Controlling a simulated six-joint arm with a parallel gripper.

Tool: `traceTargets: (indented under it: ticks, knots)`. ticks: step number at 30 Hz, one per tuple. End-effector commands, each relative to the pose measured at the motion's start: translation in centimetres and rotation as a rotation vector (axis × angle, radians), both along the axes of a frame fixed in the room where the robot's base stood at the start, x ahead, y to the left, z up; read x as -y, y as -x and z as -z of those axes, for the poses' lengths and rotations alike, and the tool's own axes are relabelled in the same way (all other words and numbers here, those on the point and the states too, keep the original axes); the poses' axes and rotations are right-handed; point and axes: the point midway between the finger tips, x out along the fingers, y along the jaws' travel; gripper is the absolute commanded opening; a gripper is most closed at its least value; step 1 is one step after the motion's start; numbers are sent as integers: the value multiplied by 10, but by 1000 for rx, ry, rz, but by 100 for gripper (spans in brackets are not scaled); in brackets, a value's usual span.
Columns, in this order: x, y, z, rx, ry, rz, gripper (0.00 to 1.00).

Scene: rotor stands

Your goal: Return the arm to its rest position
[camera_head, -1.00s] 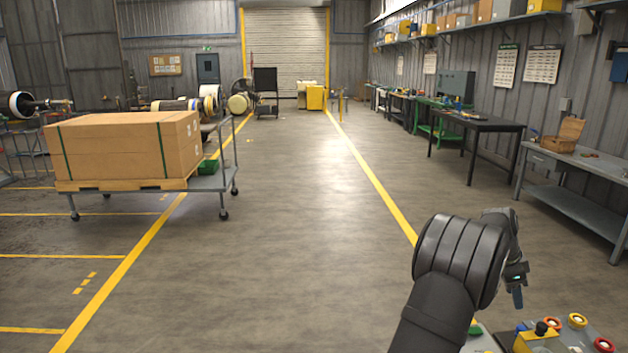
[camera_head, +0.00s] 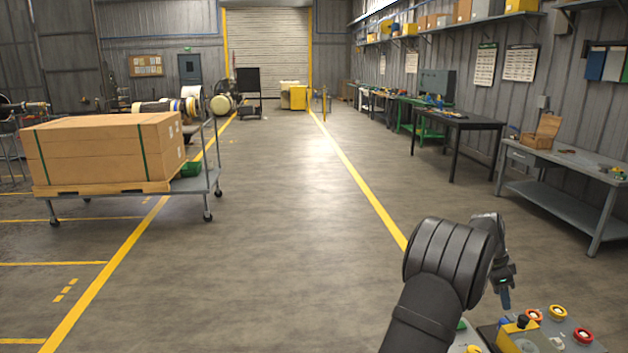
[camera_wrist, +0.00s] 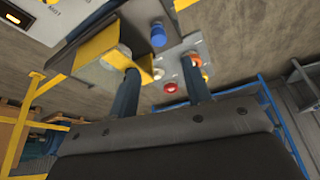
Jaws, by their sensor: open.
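My arm, black and ribbed, reaches up from the lower right of the head view. My gripper (camera_head: 505,296) hangs from its end with the fingers pointing down, above a grey panel with coloured controls (camera_head: 545,325). In the wrist view two dark blue fingers (camera_wrist: 161,68) stand well apart, open, with nothing held between them. The panel (camera_wrist: 190,62) also shows beyond the fingers there. A yellow box (camera_head: 525,337) sits on the panel; a yellow bracket (camera_wrist: 105,62) shows close by the left finger in the wrist view, and I cannot tell whether they touch.
A grey workbench (camera_head: 555,185) with an open wooden box (camera_head: 542,131) stands at the right wall, with a black table (camera_head: 455,122) beyond it. A cart (camera_head: 209,180) with a large carton (camera_head: 105,148) stands at the left. The floor (camera_head: 270,200) between is clear.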

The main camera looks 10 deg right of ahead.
Motion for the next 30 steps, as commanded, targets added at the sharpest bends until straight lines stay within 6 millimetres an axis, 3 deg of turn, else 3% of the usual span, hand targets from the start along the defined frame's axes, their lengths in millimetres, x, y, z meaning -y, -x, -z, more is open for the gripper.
traceTargets:
  ticks: [17,30]
  knots:
    - [-43,-12,-109,3,2,-2,45]
    - [-26,53,-136,194,-140,-163,45]
